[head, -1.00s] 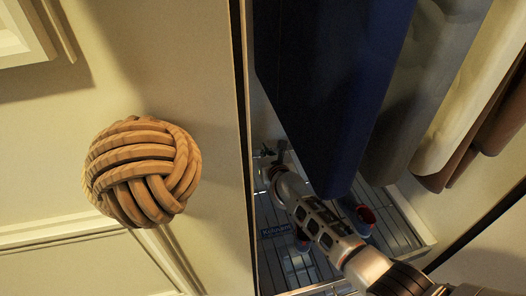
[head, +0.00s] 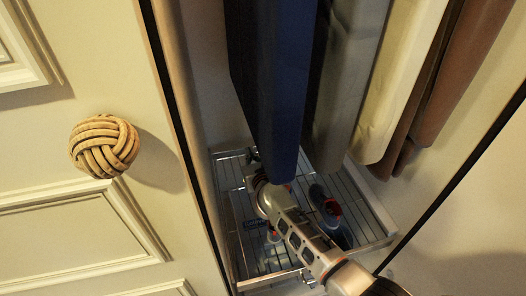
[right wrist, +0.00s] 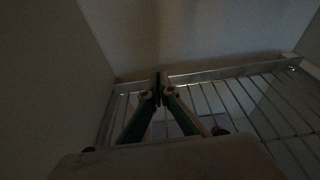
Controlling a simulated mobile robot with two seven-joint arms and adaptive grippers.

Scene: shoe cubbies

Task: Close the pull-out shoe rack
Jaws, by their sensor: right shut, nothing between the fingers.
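The pull-out shoe rack (head: 366,206) is a wire shelf with a metal frame, low in the closet beneath hanging clothes. My right gripper (head: 253,157) is over the far left part of the rack, partly hidden by its own arm and close to a dark blue garment. In the right wrist view its fingers (right wrist: 160,82) meet at the tips, shut and empty, in front of the rack's rail (right wrist: 200,75). I cannot tell whether they touch the rail. My left gripper is not in view.
Blue, grey, cream and brown garments (head: 275,90) hang above. A cream door with a round woven knob (head: 103,146) is on the left. Closet walls flank the rack.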

